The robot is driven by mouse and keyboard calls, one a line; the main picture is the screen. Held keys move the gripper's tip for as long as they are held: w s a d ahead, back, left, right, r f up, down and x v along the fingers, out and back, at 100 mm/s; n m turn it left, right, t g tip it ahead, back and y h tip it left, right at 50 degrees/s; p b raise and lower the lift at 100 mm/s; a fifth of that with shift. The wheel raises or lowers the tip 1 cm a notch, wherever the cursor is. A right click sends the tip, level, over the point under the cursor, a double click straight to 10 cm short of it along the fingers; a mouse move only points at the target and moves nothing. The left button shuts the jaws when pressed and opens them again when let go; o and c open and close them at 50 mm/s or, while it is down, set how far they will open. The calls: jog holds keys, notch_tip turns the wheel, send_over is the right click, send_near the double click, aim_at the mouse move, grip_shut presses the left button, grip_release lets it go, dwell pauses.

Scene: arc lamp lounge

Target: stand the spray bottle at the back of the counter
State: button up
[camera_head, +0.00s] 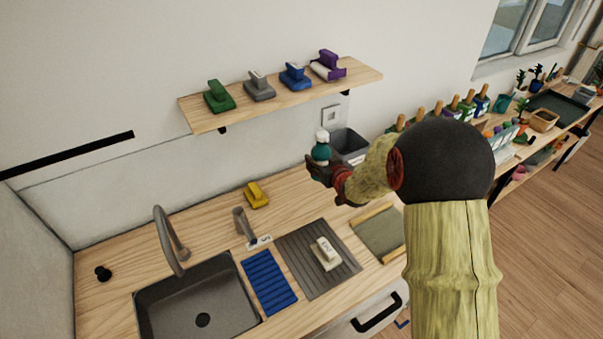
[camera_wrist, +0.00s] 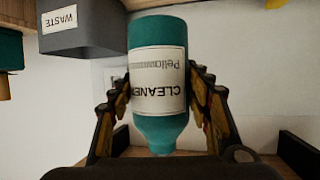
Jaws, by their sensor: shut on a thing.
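The spray bottle (camera_head: 321,150) is teal with a white top in the head view. In the wrist view the teal bottle (camera_wrist: 158,120) shows large, its "CLEANER" label upside down. My gripper (camera_head: 322,168) is shut on the bottle, with one finger on each side of it in the wrist view (camera_wrist: 160,105). The bottle looks upright in the head view, near the back of the wooden counter (camera_head: 290,206). I cannot tell whether its base touches the counter; my gripper hides its lower part.
A grey bin (camera_head: 349,143), labelled "WASTE" in the wrist view (camera_wrist: 82,28), stands just behind the bottle. A wall shelf (camera_head: 290,98) hangs above.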

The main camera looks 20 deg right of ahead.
jog(key=shift+w+d+f+b, duration=0.55)
jog(key=shift+w+d+f, duration=0.15)
jog(key=shift+w+f, duration=1.5)
jog(key=shift+w+d+f+b, duration=0.55)
jog(key=shift+w+d+f, duration=0.2)
jog(key=shift+w+f, duration=1.45)
jog(key=shift+w+d+f+b, duration=0.55)
jog(key=shift+w+d+f, duration=0.15)
jog(key=shift+w+f, duration=1.45)
jog(key=shift+w+r, duration=0.15)
jog(key=shift+w, duration=0.05)
jog(key=o, duration=1.1)
jog(key=shift+f, duration=0.2)
jog(key=shift+o, duration=0.9)
jog(key=shift+r, duration=0.1)
